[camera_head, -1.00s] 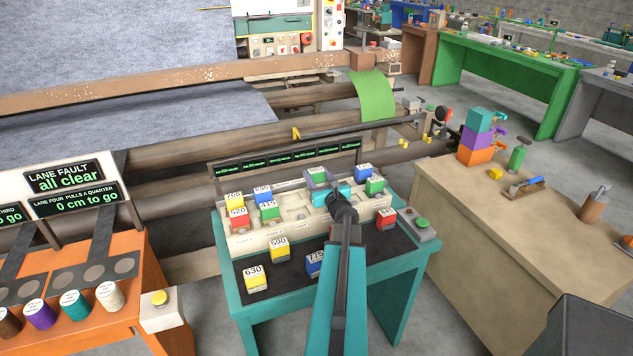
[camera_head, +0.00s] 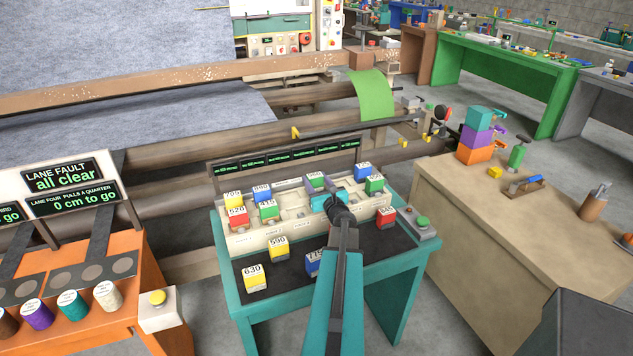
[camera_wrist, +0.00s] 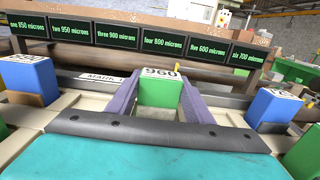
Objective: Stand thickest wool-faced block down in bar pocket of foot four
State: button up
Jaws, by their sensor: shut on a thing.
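My gripper (camera_wrist: 156,106) is shut on a green block (camera_wrist: 160,92) with a pale top marked 960, one purple finger on each side. In the head view the held block (camera_head: 315,180) is at the back row of the cream rack (camera_head: 290,234), just beyond my teal wrist. Whether its foot is inside a pocket is hidden. Six green-lettered displays (camera_wrist: 168,40) behind the rack read in microns; the one for four (camera_wrist: 172,43) reads 800.
Blue blocks (camera_wrist: 30,78) (camera_wrist: 272,108) stand either side of the held block. More numbered blocks stand in the rack at left, such as red 520 (camera_head: 237,218). Yellow 590 (camera_head: 279,248), yellow 630 (camera_head: 255,280) and red 545 (camera_head: 386,218) stand on the black mat (camera_head: 355,247).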

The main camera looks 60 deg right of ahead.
jog(key=shift+f, duration=0.15)
jog(key=o, duration=1.1)
jog(key=shift+b+v, duration=1.65)
jog(key=shift+v, duration=4.35)
jog(key=shift+r, duration=0.2)
